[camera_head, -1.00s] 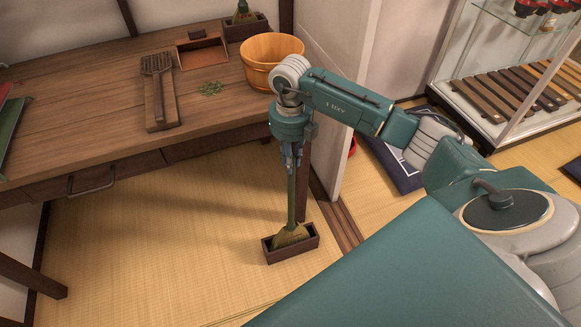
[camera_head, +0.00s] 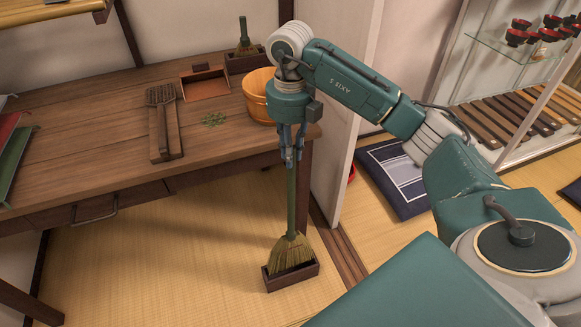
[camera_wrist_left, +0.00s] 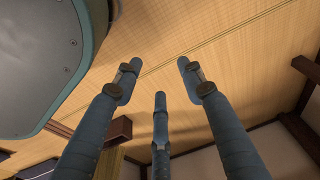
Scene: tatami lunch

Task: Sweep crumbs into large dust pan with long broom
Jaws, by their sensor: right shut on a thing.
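A long broom with a green handle and straw bristles (camera_head: 290,252) stands upright at a dark wooden box (camera_head: 292,281) on the tatami floor. My right gripper (camera_head: 291,158) points down and is shut on the upper part of its handle. The bristles' lower end is hidden by the box's front wall or just above it. Small green crumbs (camera_head: 214,119) lie in a patch on the wooden table. A copper-brown dust pan (camera_head: 205,86) lies behind them on the table. My left gripper (camera_wrist_left: 160,85) shows in the left wrist view with its fingers spread and nothing between them.
A wooden tub (camera_head: 258,95) stands at the table's right end, partly behind my right arm. A small broom (camera_head: 245,36) stands in a box at the back. A navy cushion (camera_head: 395,180) lies right of the door.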

